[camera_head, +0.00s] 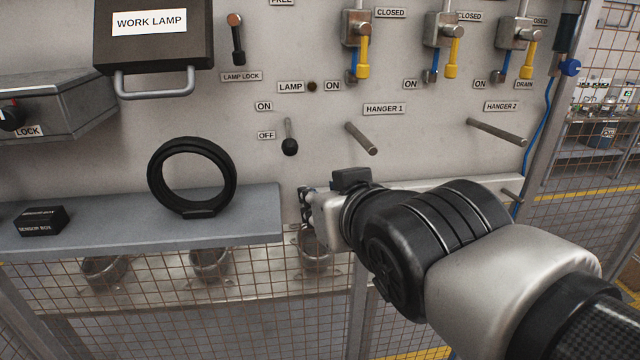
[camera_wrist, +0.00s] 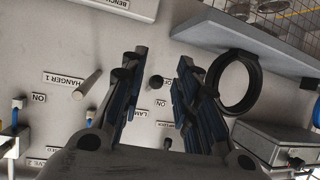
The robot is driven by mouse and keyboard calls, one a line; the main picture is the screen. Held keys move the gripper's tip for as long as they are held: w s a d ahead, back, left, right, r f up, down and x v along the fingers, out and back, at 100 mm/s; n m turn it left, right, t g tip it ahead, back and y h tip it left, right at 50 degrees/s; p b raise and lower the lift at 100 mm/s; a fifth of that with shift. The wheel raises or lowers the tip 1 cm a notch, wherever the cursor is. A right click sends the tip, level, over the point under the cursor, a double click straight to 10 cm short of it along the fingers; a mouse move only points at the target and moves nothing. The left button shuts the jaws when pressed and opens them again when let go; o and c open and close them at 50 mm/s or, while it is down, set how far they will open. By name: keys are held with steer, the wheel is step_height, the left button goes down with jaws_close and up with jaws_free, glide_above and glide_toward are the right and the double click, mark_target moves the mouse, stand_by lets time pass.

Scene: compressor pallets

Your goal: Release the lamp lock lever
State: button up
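The lamp lock lever (camera_head: 236,40) is on the panel, above the LAMP LOCK label (camera_head: 241,76) and right of the work lamp box (camera_head: 155,45). It has an orange-brown pivot at the top and a dark handle hanging down. My gripper (camera_head: 306,205) is well below and right of the lever, near the right end of the shelf, its fingers partly hidden. In the wrist view, my gripper (camera_wrist: 158,62) has its two fingers spread with nothing held. The lamp toggle's black knob (camera_wrist: 156,82) shows between them, apart from the fingers. The lever is mostly hidden there.
The lamp toggle (camera_head: 289,142) hangs at OFF between the lever and my gripper. Hanger pegs (camera_head: 361,138) stick out right of it. A black ring (camera_head: 192,178) stands on the grey shelf (camera_head: 110,230), with a sensor box (camera_head: 41,219) beside it.

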mark_target(238, 44)
steer(key=s+d+f+m+g+h+b, duration=0.1)
steer(key=s+d+f+g+b, duration=0.25)
steer(key=s+f, duration=0.45)
steer(key=s+d+f+m+g+h+b, duration=0.15)
steer(key=s+d+f+b, duration=0.35)
steer(key=f, duration=0.7)
steer(key=s+d+f+m+g+h+b, duration=0.1)
steer(key=s+d+f+g+b, duration=0.25)
steer(key=s+f, duration=0.4)
steer(key=w+a+r+n+t+p, duration=0.1)
steer(key=w+r+t+p, duration=0.3)
steer(key=w+r+p, duration=0.7)
steer(key=w+a+r+n+t+p, duration=0.15)
steer(key=w+r+t+p, duration=0.5)
steer(key=r, duration=0.85)
steer(key=w+a+r+n+t+y+p, duration=0.15)
steer(key=a+r+y+p, duration=0.25)
steer(key=a+r, duration=0.45)
steer(key=w+a+r+n+y+p, duration=0.2)
steer(key=w+a+r+y+p, duration=0.25)
steer(key=r, duration=0.75)
steer(key=x, duration=0.5)
steer(key=a+x, duration=0.1)
steer(key=x, duration=0.4)
steer(key=s+a+x, duration=0.1)
steer(key=x, duration=0.5)
